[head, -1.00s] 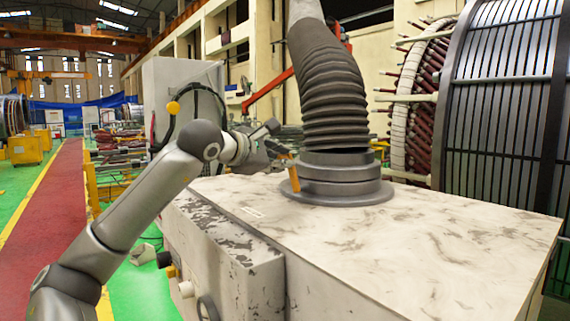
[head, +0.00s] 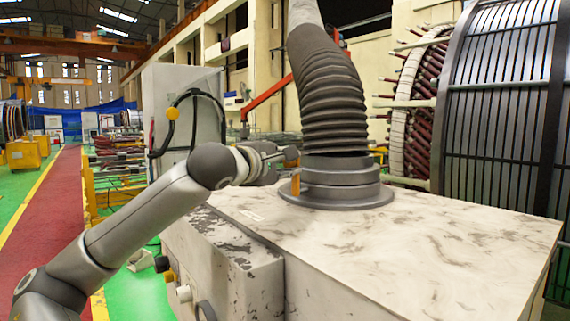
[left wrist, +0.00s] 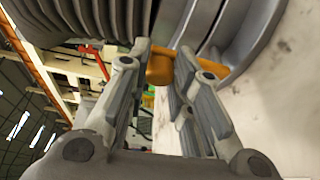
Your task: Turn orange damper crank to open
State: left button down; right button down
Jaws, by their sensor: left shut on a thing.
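The orange damper crank (head: 296,184) stands at the left side of the grey round collar (head: 340,190) under the black ribbed hose. My left gripper (head: 284,160) reaches in from the left at the crank, and its fingers are partly hidden by my wrist. In the left wrist view the orange crank (left wrist: 160,70) lies between the two fingers of my left gripper (left wrist: 163,68), which are shut on it. The grey collar (left wrist: 232,40) is just beyond the fingertips. My right gripper is not in view.
The ribbed hose (head: 326,85) rises from the collar. The white, worn cabinet top (head: 420,240) is clear around and in front of the collar. A grey cabinet (head: 185,95) stands behind my left arm. A large slatted stator drum (head: 505,110) stands at the right.

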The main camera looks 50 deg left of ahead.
pick_arm(q)
jog(key=c, duration=1.3)
grip_release()
jog(key=shift+o, duration=0.2)
jog(key=shift+s+r, duration=0.1)
jog(key=shift+s, duration=0.1)
jog(key=v, duration=1.1)
jog(key=shift+s+d, duration=0.15)
jog(key=shift+s, duration=0.15)
